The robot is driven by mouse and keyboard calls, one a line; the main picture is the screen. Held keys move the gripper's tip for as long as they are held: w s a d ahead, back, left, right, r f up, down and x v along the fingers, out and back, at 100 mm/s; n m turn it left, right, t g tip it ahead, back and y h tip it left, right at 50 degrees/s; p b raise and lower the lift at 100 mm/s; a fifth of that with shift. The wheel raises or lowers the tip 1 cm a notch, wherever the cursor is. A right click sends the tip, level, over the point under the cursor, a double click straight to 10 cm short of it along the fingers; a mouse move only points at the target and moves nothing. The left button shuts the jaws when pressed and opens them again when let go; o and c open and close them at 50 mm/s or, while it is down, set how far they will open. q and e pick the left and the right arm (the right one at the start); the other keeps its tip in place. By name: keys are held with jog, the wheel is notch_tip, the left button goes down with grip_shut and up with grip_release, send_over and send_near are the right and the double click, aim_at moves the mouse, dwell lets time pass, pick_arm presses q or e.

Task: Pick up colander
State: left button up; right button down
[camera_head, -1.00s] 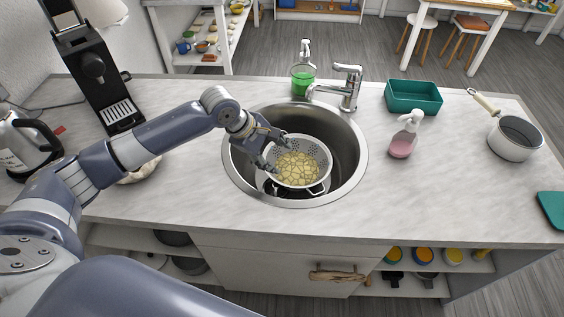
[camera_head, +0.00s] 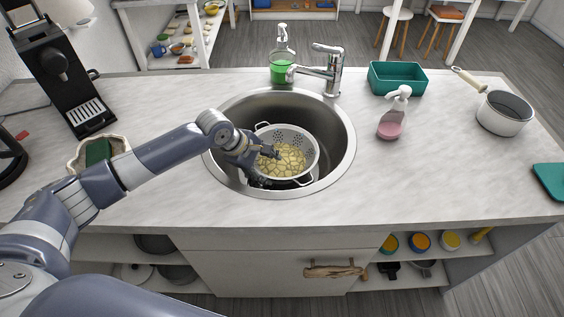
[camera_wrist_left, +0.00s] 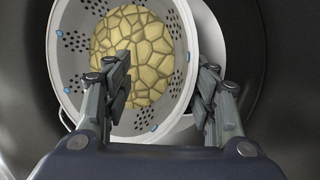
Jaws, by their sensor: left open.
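The white colander (camera_head: 290,134) sits in the round metal sink (camera_head: 338,125), with yellow chunky pieces (camera_head: 291,158) inside. It has perforated walls and small loop handles at its rim. My left gripper (camera_head: 264,166) is down in the sink at the colander's left side, open. In the left wrist view the colander (camera_wrist_left: 72,70) fills the upper left. The gripper's fingers (camera_wrist_left: 164,62) are spread, the left one over the colander's inside and the right one past its rim. I cannot tell whether either finger touches it. My arm hides part of the colander's left side.
A faucet (camera_head: 328,68) and a green-filled bottle (camera_head: 280,68) stand behind the sink. To the right are a soap dispenser (camera_head: 391,120), a teal tub (camera_head: 397,78) and a saucepan (camera_head: 503,117). A coffee machine (camera_head: 62,75) stands left. The front right counter is mostly clear.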

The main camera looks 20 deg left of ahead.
aim_at(274, 175)
pick_arm(q)
jog(key=p+x, duration=0.1)
jog(key=x, duration=0.4)
jog(key=shift+s+d+f, duration=0.1)
jog(key=shift+d+f, duration=0.05)
jog(key=shift+f, duration=0.15)
jog(key=shift+s, duration=0.1)
jog(key=shift+c, duration=0.3)
